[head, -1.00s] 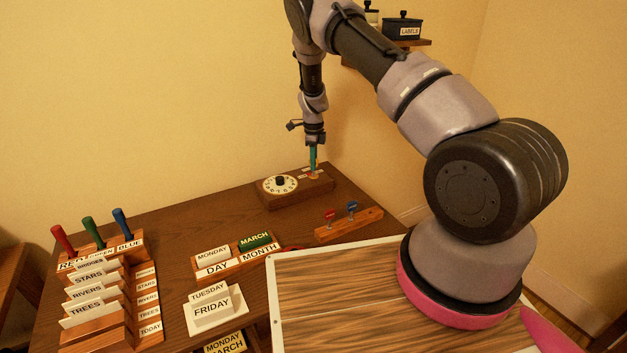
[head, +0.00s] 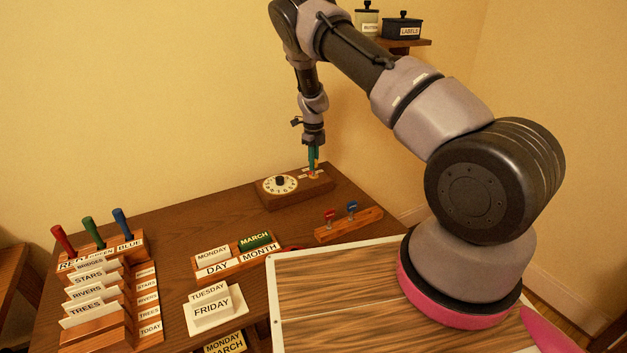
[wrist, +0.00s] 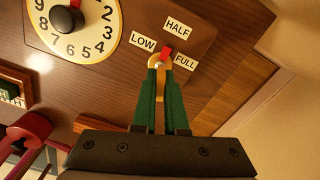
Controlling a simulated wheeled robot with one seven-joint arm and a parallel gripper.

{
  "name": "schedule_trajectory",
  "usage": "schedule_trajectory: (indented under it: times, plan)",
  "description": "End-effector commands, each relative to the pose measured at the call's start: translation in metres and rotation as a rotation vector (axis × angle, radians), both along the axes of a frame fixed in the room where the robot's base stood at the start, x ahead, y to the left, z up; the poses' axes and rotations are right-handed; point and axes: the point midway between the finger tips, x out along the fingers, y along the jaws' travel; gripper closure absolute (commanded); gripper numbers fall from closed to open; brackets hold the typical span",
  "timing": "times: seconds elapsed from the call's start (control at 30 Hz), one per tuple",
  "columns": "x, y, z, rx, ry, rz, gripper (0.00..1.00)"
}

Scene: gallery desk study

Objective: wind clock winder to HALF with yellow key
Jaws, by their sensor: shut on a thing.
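The clock winder (head: 297,187) is a wooden block at the back of the desk, with a numbered dial on its left. In the wrist view, LOW (wrist: 143,42), HALF (wrist: 178,29) and FULL (wrist: 185,62) labels surround a round brass fitting (wrist: 156,61). A red pointer (wrist: 167,53) there slants up and right, roughly toward HALF. My gripper (head: 314,170) points down over the fitting, its green fingers shut on the yellow key (wrist: 160,101). The key's tip meets the fitting; how deep it sits is hidden.
A wooden rack (head: 365,222) with a red key (head: 330,214) and a blue key (head: 351,206) stands in front of the winder. Card holders and a day/month stand (head: 240,263) are further left. Walls are close behind and to the right.

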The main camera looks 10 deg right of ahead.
Motion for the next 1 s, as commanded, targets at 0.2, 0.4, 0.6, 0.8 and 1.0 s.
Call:
schedule_trajectory:
  times: [0.2, 0.4, 0.6, 0.8, 1.0]
  plan:
    - [0.0003, -0.0003, 0.0003, 0.001, -0.001, 0.008, 0.78]
    - [0.0003, 0.0000, 0.0003, 0.001, 0.000, 0.009, 0.55]
    - [0.0002, 0.0001, 0.0001, 0.001, 0.000, 0.010, 0.25]
    - [0.0001, 0.0002, 0.0001, 0.001, 0.000, 0.010, 0.25]
    - [0.0001, 0.0002, 0.0001, 0.001, 0.000, 0.015, 0.25]
